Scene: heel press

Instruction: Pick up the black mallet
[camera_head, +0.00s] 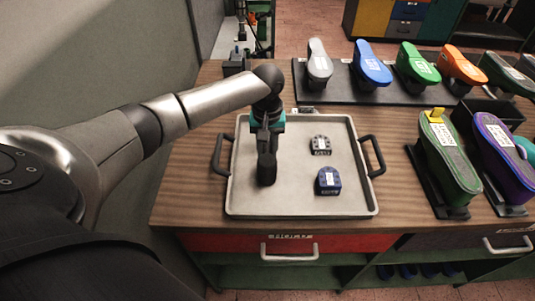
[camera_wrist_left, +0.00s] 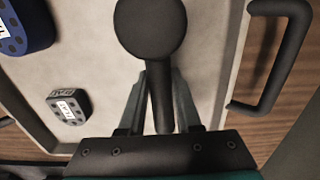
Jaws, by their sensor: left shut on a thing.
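The black mallet (camera_head: 267,168) is over the left part of the pale tray (camera_head: 300,203) in the head view. My left gripper (camera_head: 266,128) comes down from above and is shut on it. In the left wrist view the mallet's round black head (camera_wrist_left: 150,28) is in front of the fingers, and its handle runs back between the two fingers of my left gripper (camera_wrist_left: 160,82). I cannot tell whether the mallet touches the tray floor. My right gripper is not in view.
A blue heel block (camera_head: 328,181) and a dark heel block (camera_head: 320,145) lie in the tray, right of the mallet. The tray has black handles (camera_head: 374,156) at both sides. Several coloured shoes on stands, such as a green one (camera_head: 449,160), occupy the table's back and right.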

